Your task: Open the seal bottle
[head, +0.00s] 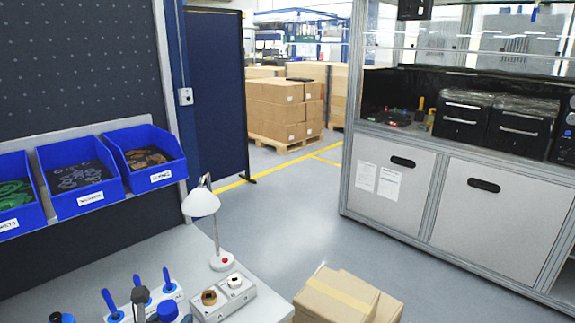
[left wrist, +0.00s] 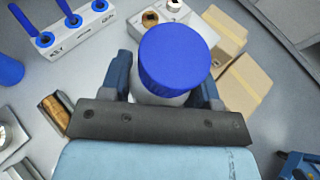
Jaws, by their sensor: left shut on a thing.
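The seal bottle is a white bottle with a ribbed blue cap (left wrist: 176,60). In the left wrist view it is between the two fingers of my left gripper (left wrist: 163,88), which is shut on its body below the cap. The cap is on the bottle and free of the fingers. In the head view the blue cap (head: 168,309) shows at the bottom edge, with my left gripper (head: 160,314) mostly cut off around it. The bottle's base is hidden.
A rack (left wrist: 68,32) of blue-handled tools and a fixture block (head: 223,298) with round parts stand close by on the bench. A lamp (head: 203,208) stands behind. Blue bins (head: 82,202) hang at the left. Cardboard boxes (head: 335,297) are beyond the bench's right edge.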

